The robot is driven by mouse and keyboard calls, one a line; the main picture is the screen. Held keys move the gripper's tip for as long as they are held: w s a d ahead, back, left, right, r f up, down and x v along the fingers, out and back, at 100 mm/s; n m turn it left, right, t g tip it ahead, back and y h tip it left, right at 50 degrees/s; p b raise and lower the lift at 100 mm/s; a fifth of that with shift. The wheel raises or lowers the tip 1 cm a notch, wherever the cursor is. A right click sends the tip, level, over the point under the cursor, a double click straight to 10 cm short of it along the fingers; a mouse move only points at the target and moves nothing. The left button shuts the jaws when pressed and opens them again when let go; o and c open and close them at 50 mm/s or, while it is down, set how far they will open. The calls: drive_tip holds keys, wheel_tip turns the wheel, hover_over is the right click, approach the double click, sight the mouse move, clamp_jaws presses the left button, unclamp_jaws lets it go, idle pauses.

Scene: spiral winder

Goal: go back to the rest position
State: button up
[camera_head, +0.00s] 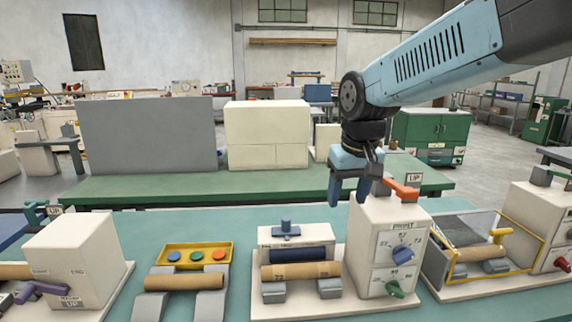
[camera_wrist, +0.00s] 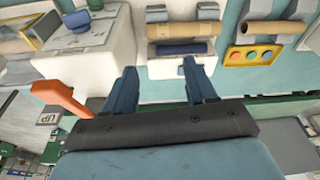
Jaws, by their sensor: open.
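My gripper (camera_head: 347,187) hangs below my blue arm, above the back edge of the teal bench. It stands just left of the cream machine box marked PRESET (camera_head: 376,240) and its orange lever (camera_head: 402,189). In the wrist view my gripper (camera_wrist: 158,80) has its two blue fingers wide apart with nothing between them. The orange lever (camera_wrist: 58,96) shows there to the left of the fingers, apart from them. The box has a blue knob (camera_head: 402,252) and a green knob (camera_head: 395,289) on its front.
A tan roll (camera_head: 300,271) lies on supports left of the PRESET box. A yellow tray (camera_head: 190,256) holds coloured buttons. A yellow-framed guard (camera_head: 485,243) stands at right, another cream box (camera_head: 78,262) at left. A green bench (camera_head: 150,188) with a grey panel (camera_head: 148,135) stands behind.

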drive_tip(key=s+d+m+t, duration=0.2)
drive_tip(key=s+d+t, duration=0.1)
drive_tip(key=s+d, duration=0.7)
drive_tip(key=shift+s+d+r+m+h, duration=0.3)
drive_tip(key=shift+s+d+r, duration=0.1)
drive_tip(key=shift+s, duration=0.7)
idle(0.7)
